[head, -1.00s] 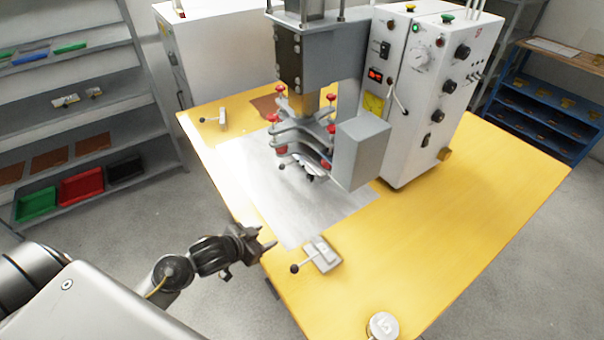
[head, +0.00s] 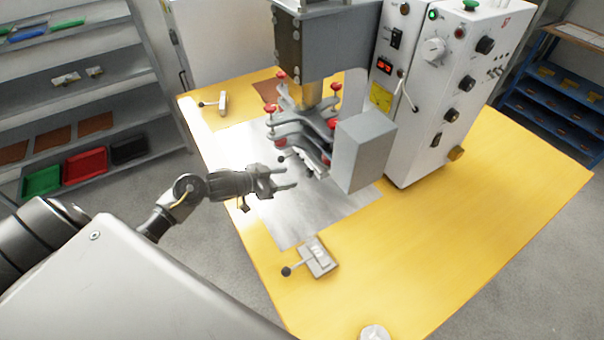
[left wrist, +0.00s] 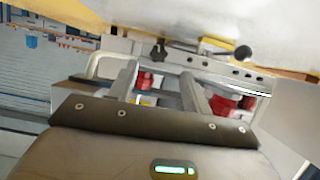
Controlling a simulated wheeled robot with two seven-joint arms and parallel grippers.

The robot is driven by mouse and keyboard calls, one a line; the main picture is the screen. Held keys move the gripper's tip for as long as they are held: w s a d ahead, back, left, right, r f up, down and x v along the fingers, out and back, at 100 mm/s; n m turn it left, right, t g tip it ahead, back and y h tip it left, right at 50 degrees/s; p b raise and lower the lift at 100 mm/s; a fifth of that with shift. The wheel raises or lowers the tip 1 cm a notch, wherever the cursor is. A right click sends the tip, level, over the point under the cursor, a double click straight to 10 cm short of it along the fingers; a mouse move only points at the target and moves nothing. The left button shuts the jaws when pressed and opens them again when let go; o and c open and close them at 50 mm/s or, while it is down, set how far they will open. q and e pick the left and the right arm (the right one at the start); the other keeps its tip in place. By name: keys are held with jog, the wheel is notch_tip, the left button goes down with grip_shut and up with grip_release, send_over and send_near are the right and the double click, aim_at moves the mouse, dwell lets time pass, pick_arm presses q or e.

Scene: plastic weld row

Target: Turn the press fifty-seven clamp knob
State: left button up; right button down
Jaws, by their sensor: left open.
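The press (head: 330,55) stands on the yellow table, with a grey clamp fixture (head: 305,125) below its head. Several red knobs sit on the fixture, such as one on its left (head: 270,109). A small black ball lever (head: 282,159) sticks out low on its near side. In the left wrist view I see a black lobed knob (left wrist: 158,51), a black ball lever (left wrist: 243,52) and red parts (left wrist: 222,104). Which knob is the clamp knob, I cannot tell. My left gripper (head: 284,178) is open and empty, just left of the fixture and apart from it. My right gripper is out of view.
A grey box (head: 362,152) juts out right of the fixture, beside the white control cabinet (head: 425,85). A toggle block with a black ball lever (head: 318,258) lies on the table's near-left part. The table's right side (head: 480,190) is clear.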

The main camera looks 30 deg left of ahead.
aim_at(307, 174)
pick_arm(q)
jog(key=x, duration=0.5)
jog(key=shift+w+d, duration=0.15)
jog(key=shift+w, duration=0.15)
jog(key=shift+w+d+f, duration=0.25)
jog(key=shift+w, duration=0.15)
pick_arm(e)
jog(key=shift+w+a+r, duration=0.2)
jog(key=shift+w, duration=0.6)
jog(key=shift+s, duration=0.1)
pick_arm(q)
jog(key=shift+c, duration=0.9)
jog(key=c, duration=0.8)
jog(key=shift+m+t+y, duration=0.3)
jog(key=shift+m, duration=0.3)
jog(key=o, duration=1)
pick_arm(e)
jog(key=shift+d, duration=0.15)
